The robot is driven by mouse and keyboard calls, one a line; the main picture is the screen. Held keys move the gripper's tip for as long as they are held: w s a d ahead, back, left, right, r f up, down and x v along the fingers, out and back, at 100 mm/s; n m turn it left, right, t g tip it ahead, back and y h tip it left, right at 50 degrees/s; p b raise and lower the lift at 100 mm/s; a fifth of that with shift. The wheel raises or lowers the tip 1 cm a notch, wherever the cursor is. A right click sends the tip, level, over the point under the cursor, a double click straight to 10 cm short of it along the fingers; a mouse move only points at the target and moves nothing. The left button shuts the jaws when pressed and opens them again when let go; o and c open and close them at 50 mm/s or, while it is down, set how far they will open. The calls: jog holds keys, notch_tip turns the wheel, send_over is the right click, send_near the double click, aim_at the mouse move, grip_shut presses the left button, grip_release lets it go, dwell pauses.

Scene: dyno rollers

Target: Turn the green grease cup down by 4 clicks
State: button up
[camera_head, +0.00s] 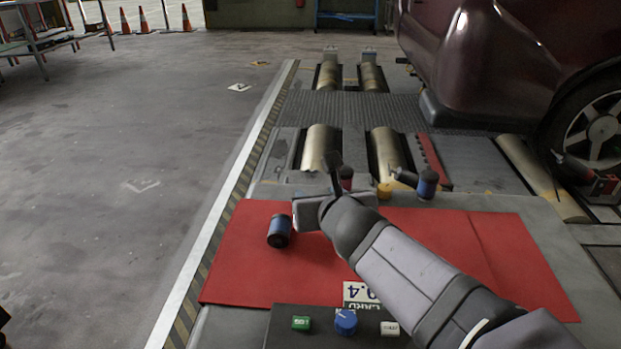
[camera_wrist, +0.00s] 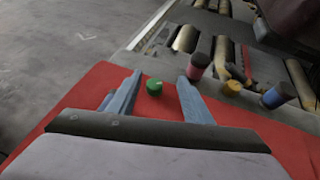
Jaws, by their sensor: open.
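The green grease cup (camera_wrist: 154,87) shows in the wrist view as a small round green cap. It lies between the two pale blue-grey fingers of my gripper (camera_wrist: 159,80), with a gap on either side. I cannot tell how far ahead of or below the fingertips it is. My gripper is open. In the head view my gripper (camera_head: 331,180) is over the far edge of a red mat (camera_head: 255,260), and my arm and gripper hide the green cup.
Right of the green cup stand a red cup (camera_wrist: 200,65), a yellow one (camera_wrist: 232,87) and a blue one (camera_wrist: 278,94). A dark blue cylinder (camera_head: 279,230) is on the mat's left. A control box with a blue knob (camera_head: 345,322) is in front. Rollers (camera_head: 321,148) lie beyond.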

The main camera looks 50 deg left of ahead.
jog(key=w+a+r+n+h+p, duration=0.2)
jog(key=w+a+r+n+p, duration=0.25)
jog(key=p, duration=1.65)
jog(key=s+a+n+g+p, duration=0.4)
jog(key=s+a+n+p, duration=0.15)
jog(key=n, duration=1.15)
jog(key=w+d+f+n+h, duration=0.1)
jog(key=d+f+n+h, duration=0.2)
jog(key=n, duration=1.2)
jog(key=d+h, duration=0.2)
jog(key=d, duration=0.3)
jog(key=shift+w+p, duration=0.3)
jog(key=shift+w, duration=0.05)
